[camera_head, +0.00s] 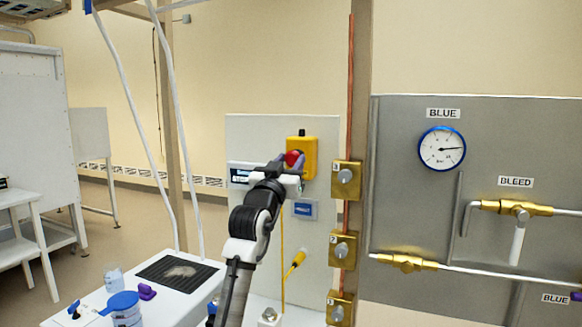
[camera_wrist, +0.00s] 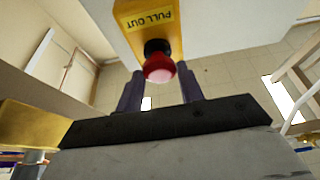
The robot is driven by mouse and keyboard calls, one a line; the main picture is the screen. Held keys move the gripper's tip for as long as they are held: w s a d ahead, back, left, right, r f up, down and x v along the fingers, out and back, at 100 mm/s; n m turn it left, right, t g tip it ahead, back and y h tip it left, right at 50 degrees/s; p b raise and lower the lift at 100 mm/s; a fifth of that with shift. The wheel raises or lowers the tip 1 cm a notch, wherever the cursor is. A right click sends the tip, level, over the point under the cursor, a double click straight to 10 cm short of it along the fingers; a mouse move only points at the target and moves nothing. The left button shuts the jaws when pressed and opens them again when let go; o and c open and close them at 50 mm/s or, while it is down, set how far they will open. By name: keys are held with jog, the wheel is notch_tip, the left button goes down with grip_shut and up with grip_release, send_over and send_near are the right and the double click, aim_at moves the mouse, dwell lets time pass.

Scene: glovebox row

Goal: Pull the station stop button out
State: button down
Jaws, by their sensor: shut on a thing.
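The station stop button (camera_head: 292,158) is a red knob on a yellow box (camera_head: 309,158), mounted on a pale upright panel. In the wrist view the red button (camera_wrist: 158,68) stands out from the yellow box (camera_wrist: 150,28) on a black collar, below a "PULL OUT" label. My gripper (camera_head: 292,165) reaches up to the box from below and partly covers the button. In the wrist view the two dark fingers of my gripper (camera_wrist: 160,72) lie on either side of the red button, shut on it.
Brass valve blocks (camera_head: 346,180) stand just right of the box. A grey panel with a gauge (camera_head: 442,150) and pipes is further right. A white bench with a black mat (camera_head: 180,271) and a blue-lidded container (camera_head: 123,305) is lower left.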

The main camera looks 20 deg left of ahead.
jog(key=c, duration=0.9)
grip_release()
jog(key=shift+s, duration=0.1)
jog(key=b+v, duration=0.5)
jog(key=v, duration=0.8)
jog(key=shift+s+f, duration=0.15)
jog(key=shift+s, duration=0.25)
